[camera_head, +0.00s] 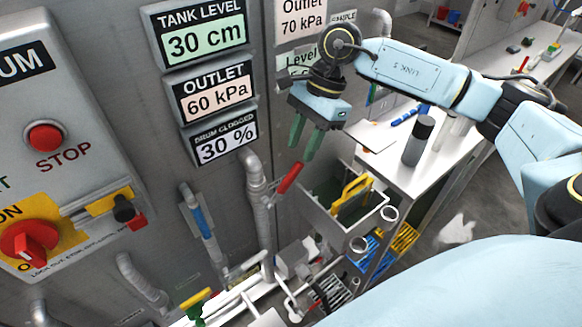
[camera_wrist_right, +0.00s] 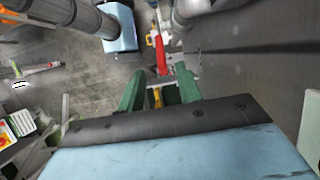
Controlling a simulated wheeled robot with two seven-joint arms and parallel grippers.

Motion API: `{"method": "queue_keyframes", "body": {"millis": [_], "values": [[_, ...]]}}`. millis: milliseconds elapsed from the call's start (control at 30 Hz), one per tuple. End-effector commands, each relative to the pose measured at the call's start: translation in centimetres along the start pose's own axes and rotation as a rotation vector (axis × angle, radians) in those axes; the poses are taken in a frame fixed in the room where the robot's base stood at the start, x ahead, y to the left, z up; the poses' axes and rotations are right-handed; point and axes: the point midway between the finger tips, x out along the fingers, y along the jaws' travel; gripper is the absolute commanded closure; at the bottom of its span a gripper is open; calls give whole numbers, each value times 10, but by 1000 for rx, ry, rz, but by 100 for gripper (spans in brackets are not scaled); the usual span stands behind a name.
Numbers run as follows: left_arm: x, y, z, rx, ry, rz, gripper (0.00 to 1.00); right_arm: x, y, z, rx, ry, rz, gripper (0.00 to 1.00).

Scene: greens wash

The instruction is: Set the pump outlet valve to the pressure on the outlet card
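The outlet card (camera_head: 300,22) at the top of the cabinet reads "Outlet 70 kPa", its top cut off by the frame. The outlet display (camera_head: 214,95) reads 60 kPa. A red valve handle (camera_head: 290,178) sticks out, tilted, beside a grey vertical pipe (camera_head: 258,195). My right gripper (camera_head: 305,143) points down just above the handle, its green fingers apart and empty. In the right wrist view the red handle (camera_wrist_right: 162,55) lies beyond the fingertips, in line with the gap between them. They look clear of it. My left gripper is out of view.
The tank level display (camera_head: 200,40) reads 30 cm and the drum clogged display (camera_head: 222,140) 30 %. A grey bin (camera_head: 318,215) stands close below the right gripper. A bench (camera_head: 385,150) with a dark cylinder (camera_head: 418,140) is to the right. Pipes run along the bottom.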

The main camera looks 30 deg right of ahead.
Motion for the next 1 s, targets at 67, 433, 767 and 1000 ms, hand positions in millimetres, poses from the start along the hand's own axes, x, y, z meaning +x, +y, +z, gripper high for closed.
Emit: {"method": "queue_keyframes", "body": {"millis": [67,433,767,1000], "values": [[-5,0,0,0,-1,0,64,18,1,1,-1,-2,5,65],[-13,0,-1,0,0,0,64,70,0,2,0,-4,1,65],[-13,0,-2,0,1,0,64,75,0,1,0,-2,0,65],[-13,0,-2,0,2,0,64,75,0,1,0,-3,0,93]]}}
